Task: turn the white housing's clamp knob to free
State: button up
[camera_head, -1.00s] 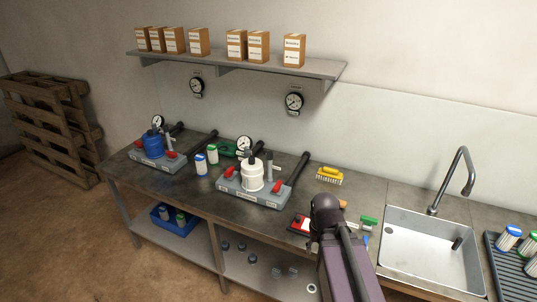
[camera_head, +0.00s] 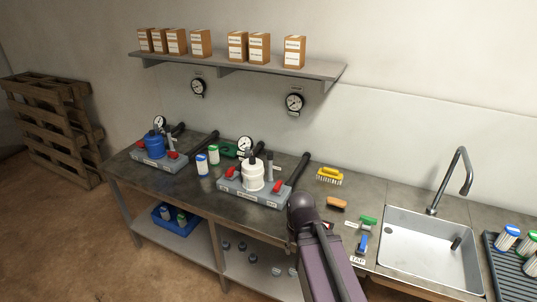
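The white housing (camera_head: 253,174) stands upright on a grey manifold base (camera_head: 238,192) in the middle of the bench. Red handles sit on both sides of it, and a dark part rises above its top. I cannot make out which part is the clamp knob, or how it is set. My arm comes up from the bottom of the view, right of the white housing and nearer to me. My gripper is hidden, so its state does not show.
A blue housing (camera_head: 154,144) stands on a similar base at left. Filter cartridges (camera_head: 202,164) stand between the bases. A yellow brush (camera_head: 330,175), an orange-brown brush (camera_head: 336,203) and a sink (camera_head: 430,250) are at right. A shelf (camera_head: 240,66) with boxes hangs above.

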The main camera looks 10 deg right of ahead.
aim_at(270, 154)
jog(key=z, duration=0.05)
jog(key=i, duration=1)
jog(key=u, duration=0.05)
